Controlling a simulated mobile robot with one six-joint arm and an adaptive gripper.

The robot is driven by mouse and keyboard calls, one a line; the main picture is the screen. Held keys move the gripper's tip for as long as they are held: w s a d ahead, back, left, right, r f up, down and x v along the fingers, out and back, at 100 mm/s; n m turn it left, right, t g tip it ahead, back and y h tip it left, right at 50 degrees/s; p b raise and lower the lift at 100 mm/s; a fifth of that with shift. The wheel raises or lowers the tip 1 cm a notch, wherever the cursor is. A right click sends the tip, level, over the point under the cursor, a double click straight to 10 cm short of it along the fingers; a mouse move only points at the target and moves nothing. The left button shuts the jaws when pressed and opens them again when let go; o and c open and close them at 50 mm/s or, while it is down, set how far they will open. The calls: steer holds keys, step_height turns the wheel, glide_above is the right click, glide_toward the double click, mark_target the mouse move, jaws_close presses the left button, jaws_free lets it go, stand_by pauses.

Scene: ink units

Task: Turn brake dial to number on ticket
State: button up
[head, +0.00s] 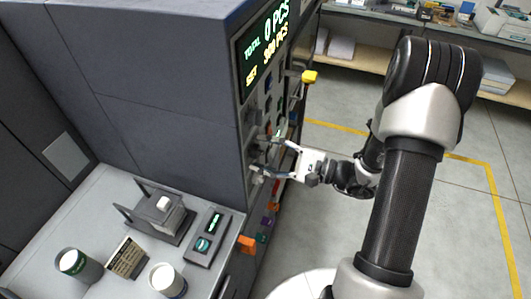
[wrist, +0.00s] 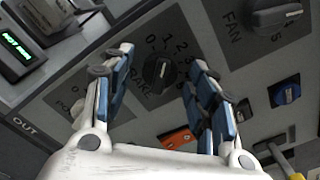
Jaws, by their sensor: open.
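The dial's exact setting is unclear. In the head view my gripper (head: 269,157) is at the panel's side face and the dial is hard to make out. A small tan card with dark print (head: 127,258), likely the ticket, stands on the counter; its number is not readable.
The fan dial (wrist: 278,14) is right of the brake dial, with a blue knob (wrist: 285,92) below. An orange part (wrist: 178,138) is lower on the panel. Cups, a small green-display device (head: 208,238) and a stand (head: 160,212) occupy the counter. Open floor lies to the right.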

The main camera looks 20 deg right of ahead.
steer(key=shift+c, duration=0.5)
steer(key=c, duration=1)
steer(key=shift+m+p, duration=0.3)
steer(key=shift+m, duration=0.1)
steer(key=m+p, duration=0.1)
steer(key=m, duration=0.2)
steer(key=shift+r+p, duration=0.1)
steer(key=shift+p, duration=0.3)
steer(key=m+p, duration=0.3)
steer(key=m, duration=0.2)
steer(key=m+p, duration=0.2)
steer(key=m, duration=0.2)
steer(key=shift+m+p, duration=1.35)
steer(key=shift+m, duration=1.05)
